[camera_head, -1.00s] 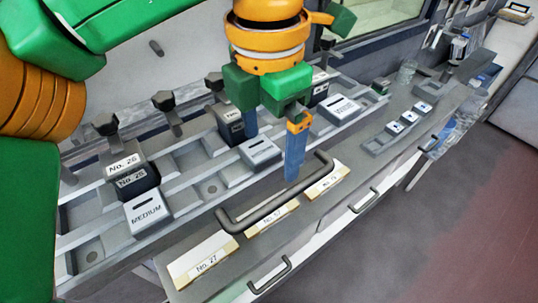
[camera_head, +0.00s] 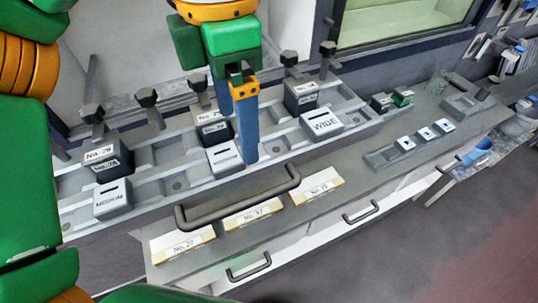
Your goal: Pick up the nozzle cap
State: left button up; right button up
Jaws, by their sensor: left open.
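Several pale grey slotted caps sit in a grey rail rack (camera_head: 150,181). One is marked MEDIUM (camera_head: 113,199) at the left and one WIDE (camera_head: 322,123) at the right. A middle cap (camera_head: 224,159) lies between them, its marking too small to read. My left gripper (camera_head: 238,133) points down with its two blue fingers apart and nothing visible between them. Its near finger stands just right of the middle cap; I cannot tell whether they touch. The far finger's tip is partly hidden behind the near parts. I do not see my right gripper.
Dark labelled blocks (camera_head: 106,167) with knobs behind line the rack's back row. A dark bar handle (camera_head: 240,199) rises in front of the rack, above cream label plates (camera_head: 183,245). A small tray with white-topped pieces (camera_head: 380,159) lies to the right. Drawer handles line the front.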

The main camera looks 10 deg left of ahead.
aim_at(220, 158)
pick_arm(q)
jog(key=shift+s+d+f+b, duration=0.15)
jog(key=shift+f+b, duration=0.15)
jog(key=shift+f, duration=0.55)
jog(key=a+f, duration=0.2)
jog(key=a+f+b, duration=0.1)
jog(key=a+f, duration=0.1)
jog(key=shift+f, duration=0.5)
jog(key=shift+s+d, duration=0.4)
jog(key=shift+s, duration=0.05)
jog(key=shift+w+a+f, duration=0.25)
jog(key=shift+w+a, duration=0.15)
jog(key=shift+w, duration=0.05)
jog(key=c, duration=1.4)
jog(key=shift+d, duration=0.2)
jog(key=shift+c, duration=0.5)
pick_arm(e)
jog(key=shift+s+a+f, duration=0.2)
jog(key=shift+a+f, duration=0.5)
jog(key=shift+a, duration=0.2)
